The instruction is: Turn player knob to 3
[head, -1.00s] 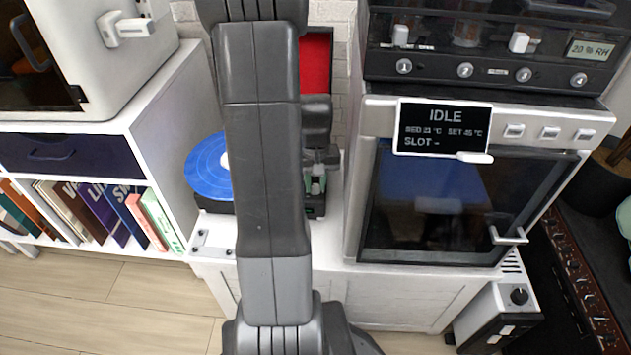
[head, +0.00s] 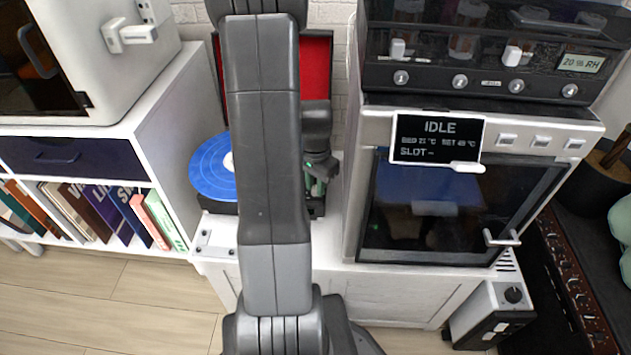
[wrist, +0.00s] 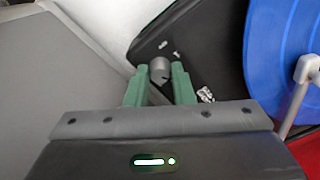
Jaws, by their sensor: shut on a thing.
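The player knob (wrist: 160,68) is a small grey cylinder on the black deck of the record player (wrist: 200,40) in the wrist view. My gripper (wrist: 159,74) has its two green fingers closed on either side of the knob. White marks lie on the deck near the knob, too small and blurred to read, so I cannot tell which number the knob points to. In the head view the player's blue record (head: 208,170) shows left of my arm. My gripper (head: 318,187) is beside it over the player's right side, and the knob is hidden there.
The player's raised red lid (head: 316,75) stands behind my arm. A white tonearm (wrist: 300,85) lies near the blue record. A white-framed machine with a dark door (head: 440,210) stands close on the right. A white shelf with books (head: 95,215) is on the left.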

